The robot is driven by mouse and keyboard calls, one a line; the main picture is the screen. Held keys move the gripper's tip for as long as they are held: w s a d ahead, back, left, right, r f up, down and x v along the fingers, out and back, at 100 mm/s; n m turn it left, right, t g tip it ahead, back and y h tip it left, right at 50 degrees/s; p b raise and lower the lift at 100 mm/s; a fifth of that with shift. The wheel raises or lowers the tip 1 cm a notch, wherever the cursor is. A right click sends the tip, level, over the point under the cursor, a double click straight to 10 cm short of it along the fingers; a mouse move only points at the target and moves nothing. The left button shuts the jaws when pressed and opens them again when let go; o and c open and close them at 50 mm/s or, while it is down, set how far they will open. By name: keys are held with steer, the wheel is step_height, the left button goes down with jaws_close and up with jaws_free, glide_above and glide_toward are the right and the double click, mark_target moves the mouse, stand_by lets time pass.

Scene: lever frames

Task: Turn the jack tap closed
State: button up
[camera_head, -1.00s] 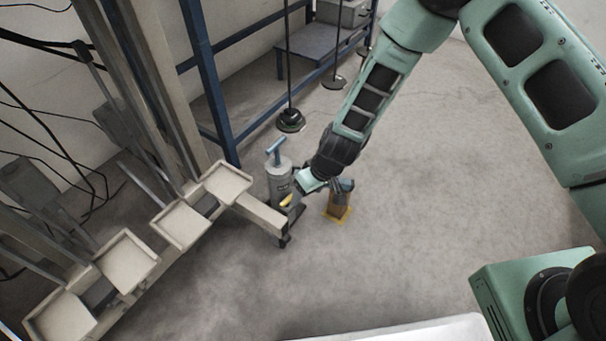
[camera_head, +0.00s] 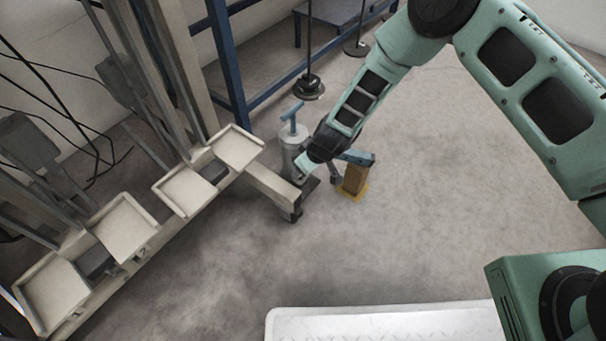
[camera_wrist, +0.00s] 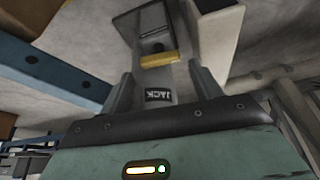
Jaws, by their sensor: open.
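The jack (camera_head: 291,145) is a grey cylinder with a blue T-handle (camera_head: 292,116), standing beside the beige frame. My gripper (camera_head: 309,172) is low at the jack's near right side, its fingers mostly hidden by the wrist. In the wrist view a plate labelled JACK (camera_wrist: 159,95) lies between my two open fingers (camera_wrist: 162,78). A yellow piece (camera_wrist: 159,60), seemingly the tap, lies just beyond the fingertips, crosswise to the grey part under it. I cannot tell whether the fingers touch anything. The yellow piece is hidden in the head view.
A wooden block (camera_head: 354,181) with a blue bar (camera_head: 358,157) stands on a yellow-marked spot right of my gripper. A beige frame with several trays (camera_head: 237,150) is at the left, its beam end close to my gripper. Open floor (camera_head: 450,220) lies to the right.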

steer(key=shift+b+x, duration=0.65)
steer(key=shift+x, duration=1.3)
steer(key=c, duration=0.7)
